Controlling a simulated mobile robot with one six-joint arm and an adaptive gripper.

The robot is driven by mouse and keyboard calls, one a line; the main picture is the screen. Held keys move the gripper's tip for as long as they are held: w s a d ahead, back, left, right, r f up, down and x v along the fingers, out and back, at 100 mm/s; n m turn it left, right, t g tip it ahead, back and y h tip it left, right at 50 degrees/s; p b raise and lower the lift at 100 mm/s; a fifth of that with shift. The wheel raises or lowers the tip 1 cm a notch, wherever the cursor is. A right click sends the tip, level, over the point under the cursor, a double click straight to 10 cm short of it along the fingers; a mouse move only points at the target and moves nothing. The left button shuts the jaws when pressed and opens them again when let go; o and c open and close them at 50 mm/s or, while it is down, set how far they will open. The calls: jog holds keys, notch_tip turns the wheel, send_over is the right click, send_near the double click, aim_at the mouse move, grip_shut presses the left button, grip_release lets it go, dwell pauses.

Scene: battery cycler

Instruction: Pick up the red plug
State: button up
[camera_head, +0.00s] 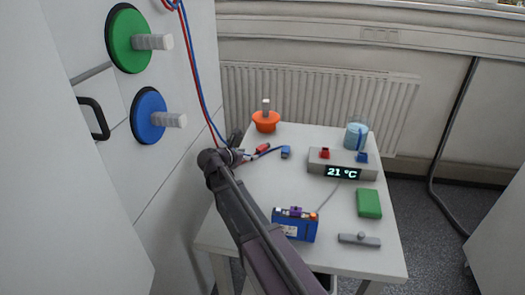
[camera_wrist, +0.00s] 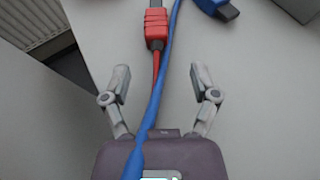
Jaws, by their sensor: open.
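The red plug (camera_head: 263,148) lies on the white table, near its back left part, with a red cable. In the wrist view the red plug (camera_wrist: 156,28) is at the top centre, ahead of my open fingers and not between the fingertips. My gripper (camera_wrist: 160,82) is open and empty, pointing towards the plug. The red cable runs from the plug back between the fingers. A blue cable (camera_wrist: 158,95) passes between the fingers too, close to the right side of the plug and crossing over the red cable. In the head view my gripper is mostly hidden behind my arm.
A blue plug (camera_head: 286,152) lies right of the red plug. On the table (camera_head: 268,183) stand an orange bowl (camera_head: 266,122), a grey device (camera_head: 354,172) reading 21 °C, a blue battery (camera_head: 296,226), a green block (camera_head: 369,203) and a beaker (camera_head: 355,136). A white cabinet stands left.

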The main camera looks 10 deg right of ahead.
aim_at(258, 152)
jog(key=shift+b+x, duration=0.9)
jog(key=shift+x, duration=1.75)
jog(key=shift+w+a+r, duration=0.1)
jog(key=shift+w, duration=0.05)
grip_shut()
